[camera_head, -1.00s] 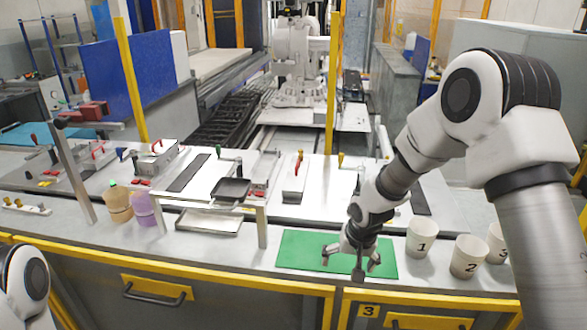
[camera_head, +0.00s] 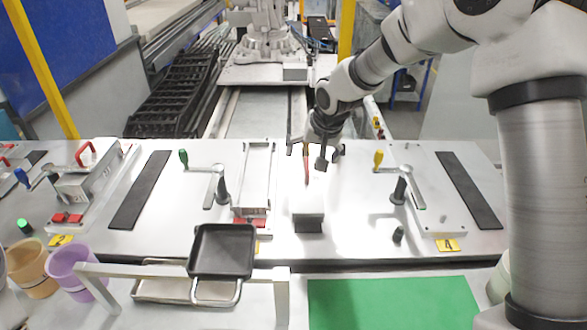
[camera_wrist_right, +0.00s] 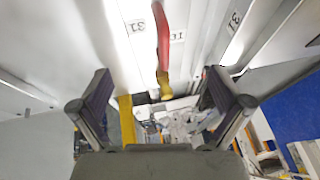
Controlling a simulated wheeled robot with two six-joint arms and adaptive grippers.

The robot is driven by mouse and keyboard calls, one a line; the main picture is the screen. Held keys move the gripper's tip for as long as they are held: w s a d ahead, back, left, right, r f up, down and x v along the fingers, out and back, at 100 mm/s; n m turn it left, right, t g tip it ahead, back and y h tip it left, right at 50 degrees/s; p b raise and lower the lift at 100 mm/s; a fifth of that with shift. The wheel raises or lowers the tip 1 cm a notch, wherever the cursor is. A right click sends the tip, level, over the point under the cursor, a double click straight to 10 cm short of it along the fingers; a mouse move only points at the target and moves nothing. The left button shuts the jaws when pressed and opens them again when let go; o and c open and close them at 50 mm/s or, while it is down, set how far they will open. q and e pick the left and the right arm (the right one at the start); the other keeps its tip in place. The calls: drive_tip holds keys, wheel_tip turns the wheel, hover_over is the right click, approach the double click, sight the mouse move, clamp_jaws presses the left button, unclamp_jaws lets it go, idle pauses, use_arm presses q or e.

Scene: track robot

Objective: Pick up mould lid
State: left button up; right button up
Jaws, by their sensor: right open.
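What looks like the mould lid (camera_head: 308,215) is a pale metal block with a red handle (camera_head: 307,165), on the white plate in the middle of the bench. Its outline is washed out by glare. My right gripper (camera_head: 314,156) is open and empty at the far end of the red handle. In the right wrist view the red handle (camera_wrist_right: 163,38) with a yellowish end lies between the spread fingers of the right gripper (camera_wrist_right: 160,100). I cannot tell whether they touch it. My left gripper is out of view.
Crank clamps (camera_head: 222,185) and (camera_head: 400,185) stand left and right of the block. A long metal mould part (camera_head: 256,180) lies beside it. A black pan (camera_head: 222,250) sits on a raised rack in front, left of a green mat (camera_head: 395,305).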

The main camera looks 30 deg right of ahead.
drive_tip(key=shift+s+a+f+p, duration=0.4)
drive_tip(key=shift+s+f+p, duration=0.35)
drive_tip(key=shift+p, duration=0.25)
drive_tip(key=x, duration=0.2)
drive_tip(key=p+x, duration=0.1)
drive_tip(key=x, duration=0.2)
drive_tip(key=shift+w+d+r, duration=0.1)
drive_tip(key=shift+w+d, duration=0.1)
drive_tip(key=shift+w, duration=0.35)
drive_tip(key=shift+a, duration=0.1)
drive_tip(key=shift+s+r, duration=0.25)
drive_tip(key=shift+s, duration=0.15)
drive_tip(key=c, duration=0.6)
drive_tip(key=shift+s, duration=0.15)
drive_tip(key=c, duration=1.1)
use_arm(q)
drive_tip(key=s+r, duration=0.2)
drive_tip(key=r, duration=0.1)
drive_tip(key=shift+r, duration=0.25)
